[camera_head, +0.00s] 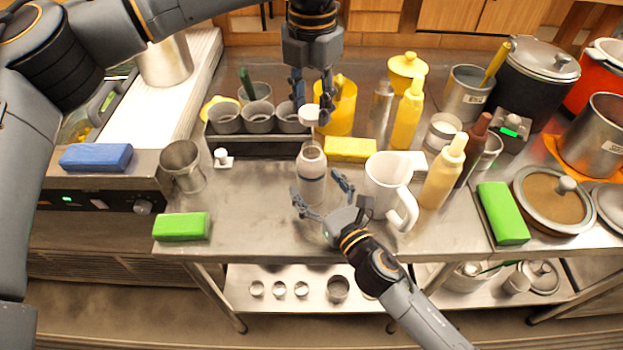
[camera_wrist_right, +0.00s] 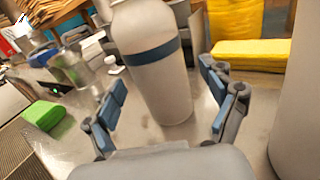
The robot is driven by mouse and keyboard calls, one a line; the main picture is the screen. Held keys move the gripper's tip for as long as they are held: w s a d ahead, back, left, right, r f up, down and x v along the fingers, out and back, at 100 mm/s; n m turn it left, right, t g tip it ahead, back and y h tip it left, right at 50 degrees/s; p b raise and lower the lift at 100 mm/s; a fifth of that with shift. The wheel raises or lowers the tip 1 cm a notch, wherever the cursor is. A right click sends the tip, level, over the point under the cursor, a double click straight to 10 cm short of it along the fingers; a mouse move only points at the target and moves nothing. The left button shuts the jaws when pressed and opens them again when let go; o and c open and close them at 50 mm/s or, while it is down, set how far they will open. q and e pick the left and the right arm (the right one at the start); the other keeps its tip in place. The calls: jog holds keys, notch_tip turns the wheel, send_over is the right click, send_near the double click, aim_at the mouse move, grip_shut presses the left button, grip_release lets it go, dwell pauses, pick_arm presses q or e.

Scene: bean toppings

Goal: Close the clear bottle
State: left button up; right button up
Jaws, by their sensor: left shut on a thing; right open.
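The clear bottle (camera_head: 311,178), whitish with a blue band, stands upright on the steel counter; its top looks uncapped. It also fills the middle of the right wrist view (camera_wrist_right: 152,72). My left gripper (camera_head: 311,104) points down above the bottle, shut on a small white cap (camera_head: 309,115). The cap is apart from the bottle's mouth, a little above it. My right gripper (camera_head: 318,186) is open, with one finger on each side of the bottle's lower body. In the right wrist view, the fingers (camera_wrist_right: 160,85) flank the bottle; contact cannot be told.
A white pitcher (camera_head: 388,182) stands close to the right of the bottle. A yellow sponge (camera_head: 350,149) and a rack of grey cups (camera_head: 260,145) lie behind. A metal cup (camera_head: 182,165) and green sponge (camera_head: 181,226) are at the left.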

jog(key=shift+x, duration=1.25)
grip_shut()
pick_arm(q)
jog(key=shift+f, duration=2.45)
